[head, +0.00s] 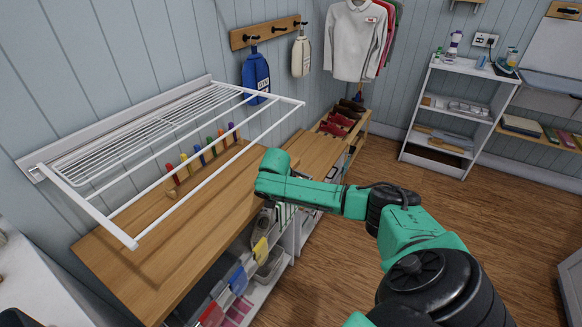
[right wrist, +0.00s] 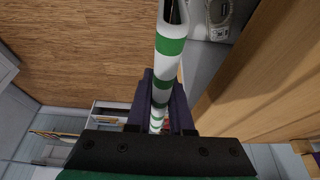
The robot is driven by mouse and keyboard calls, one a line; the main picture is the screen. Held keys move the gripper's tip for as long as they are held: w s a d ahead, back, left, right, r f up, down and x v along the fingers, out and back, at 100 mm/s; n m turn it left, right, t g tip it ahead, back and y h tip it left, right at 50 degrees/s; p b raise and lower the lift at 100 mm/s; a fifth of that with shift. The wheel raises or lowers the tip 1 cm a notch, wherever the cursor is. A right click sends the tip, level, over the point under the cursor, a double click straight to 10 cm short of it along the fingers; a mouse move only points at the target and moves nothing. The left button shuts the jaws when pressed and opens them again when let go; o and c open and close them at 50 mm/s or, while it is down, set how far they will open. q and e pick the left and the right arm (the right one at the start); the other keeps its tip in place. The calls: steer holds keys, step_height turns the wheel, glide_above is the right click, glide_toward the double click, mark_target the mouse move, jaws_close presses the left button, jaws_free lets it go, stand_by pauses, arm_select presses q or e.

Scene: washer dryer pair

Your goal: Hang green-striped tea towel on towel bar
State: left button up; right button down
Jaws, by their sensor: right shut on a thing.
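The green-striped tea towel (right wrist: 170,48) is a narrow white band with green stripes in the right wrist view. My right gripper (right wrist: 161,98) is shut on it, with a dark finger on each side. In the head view, a small part of the towel (head: 284,213) shows below the end of my right arm, in front of the wooden counter's edge. My arm hides the fingers there. A white wall rack (head: 222,170) with long bars stands out over the counter, left of my arm. I cannot tell which bar is the towel bar. My left gripper is out of view.
The wooden counter (head: 150,255) runs under the rack, with a row of coloured pegs (head: 200,155) at the wall. Shelves below hold shoes and coloured items. A white shelf (head: 445,115) stands at the right. The floor between is clear.

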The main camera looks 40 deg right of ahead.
mark_target(291, 209)
steer(key=shift+f+b, duration=1.6)
steer(key=shift+f, duration=1.5)
steer(key=c, duration=0.7)
jaws_free()
steer(key=v, duration=0.7)
steer(key=shift+s+a+r+p, duration=0.1)
steer(key=shift+r+p, duration=0.25)
steer(key=shift+p, duration=0.05)
